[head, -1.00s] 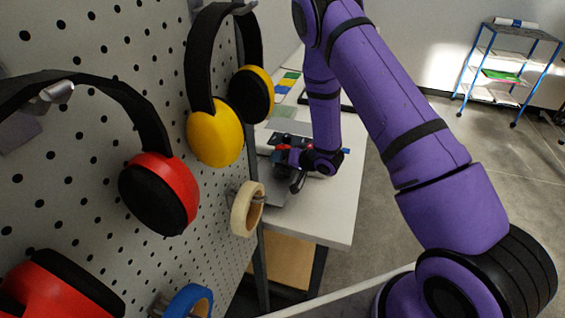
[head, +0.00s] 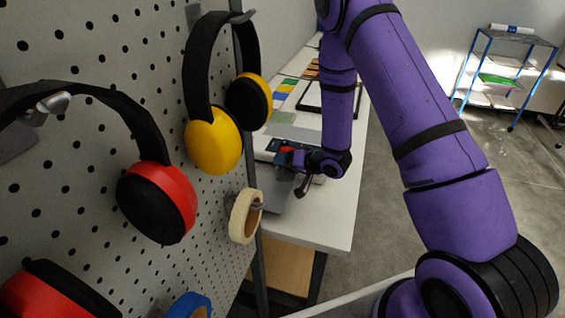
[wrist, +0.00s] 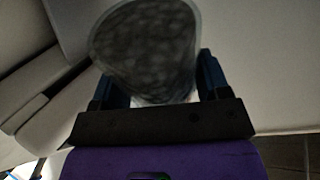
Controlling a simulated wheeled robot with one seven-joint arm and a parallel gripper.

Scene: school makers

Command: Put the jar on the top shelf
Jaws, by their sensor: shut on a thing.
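The jar (wrist: 145,48) fills the upper middle of the wrist view. It looks clear-walled and rounded, with dark grey mottled contents. My gripper (wrist: 154,86) is shut on it, with one dark finger on each side. In the head view my gripper (head: 299,168) is low over the white table, beside the pegboard; the jar cannot be made out clearly there. A blue-framed rack (head: 507,72) with several shelves stands at the far right. Its top shelf (head: 520,37) carries a white roll.
The pegboard (head: 85,60) fills the left, with yellow earmuffs (head: 213,143), red earmuffs (head: 170,205) and tape rolls (head: 243,217) hanging from it. The white table (head: 325,225) holds flat sheets and a dark frame. Grey floor (head: 400,210) is open between table and rack.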

